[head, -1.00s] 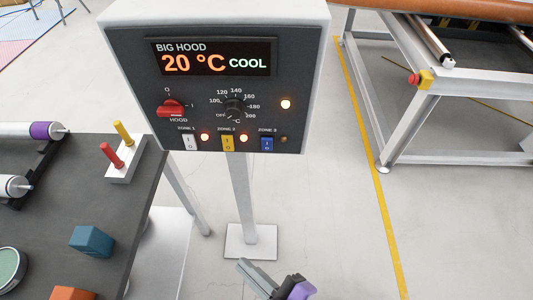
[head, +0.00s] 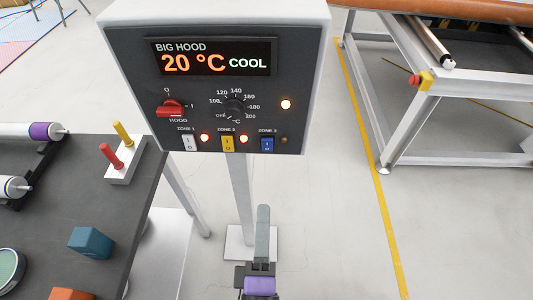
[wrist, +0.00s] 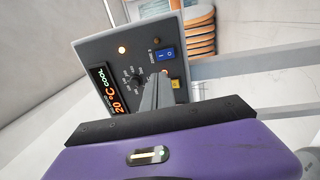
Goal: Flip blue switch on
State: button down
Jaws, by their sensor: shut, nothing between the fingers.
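The blue switch (head: 267,144) sits under the zone 3 label at the lower right of the control panel (head: 140,100). The small lamp (head: 284,139) beside it is dark. The blue switch also shows in the wrist view (wrist: 165,54), with the panel lying sideways there. My gripper (head: 263,210) is below the panel, apart from it, with its fingers pointing up toward the switch row. Its fingers (wrist: 157,92) are shut and empty, and in the wrist view they cover part of the panel's lower area.
A white switch (head: 189,143) and a yellow switch (head: 228,143) sit left of the blue one, each beside a lit lamp. A red hood knob (head: 171,108) is above them. A dark table (head: 50,215) stands left; a metal frame (head: 440,160) stands right.

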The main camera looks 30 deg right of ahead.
jog(key=shift+d, duration=0.1)
jog(key=p, duration=0.4)
send_near(267, 142)
jog(key=x, duration=0.5)
jog(key=shift+w+d+f, duration=0.1)
jog(key=shift+w+d, duration=0.05)
jog(key=shift+w, duration=0.05)
jog(key=shift+w+d, duration=0.35)
jog(key=shift+w, duration=0.3)
jog(key=shift+w+d+r+g+p, duration=0.2)
jog(key=shift+r+g+p, duration=0.25)
jog(key=shift+p, duration=0.8)
jog(key=shift+f+y, duration=0.15)
jog(key=shift+y, duration=0.15)
